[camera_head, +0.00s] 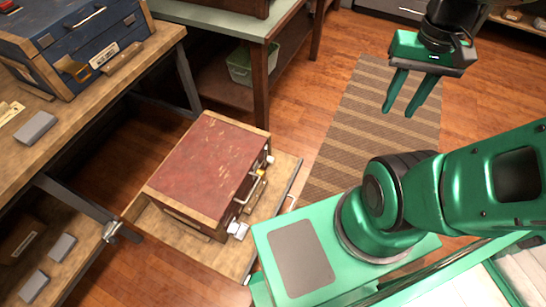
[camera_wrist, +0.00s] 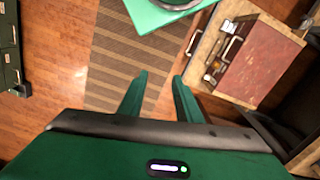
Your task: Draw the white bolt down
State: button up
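A box with a red top (camera_head: 208,160) and wooden sides stands on a low wooden board (camera_head: 283,185) near the floor. Its right-hand face carries metal fittings and small whitish pieces (camera_head: 238,230). I cannot tell for certain which of them is the white bolt. In the wrist view the red box (camera_wrist: 262,62) is at the upper right, its fittings facing left. My gripper (camera_head: 398,111) is raised over the striped rug, to the right of the box and well apart from it. Its two fingers are apart with nothing between them, also in the wrist view (camera_wrist: 160,74).
A blue chest (camera_head: 75,40) with brass fittings stands on a wooden workbench (camera_head: 60,118) at the left. A green-topped table (camera_head: 225,20) is at the back. A striped rug (camera_head: 345,135) lies on open wooden floor right of the box.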

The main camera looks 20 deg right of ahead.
jog(key=shift+o, duration=1.2)
jog(key=w+f+n, duration=0.5)
jog(key=w+f, duration=0.1)
jog(key=w, duration=0.5)
jog(key=n+t+y, duration=0.2)
jog(key=n+y, duration=0.2)
jog(key=n, duration=0.6)
send_near(271, 160)
jog(key=d+x, duration=0.1)
jog(key=x, duration=0.7)
jog(key=shift+f, duration=0.5)
jog(key=shift+w, duration=0.1)
jog(key=shift+c, duration=0.5)
jog(key=shift+d, duration=0.1)
grip_shut()
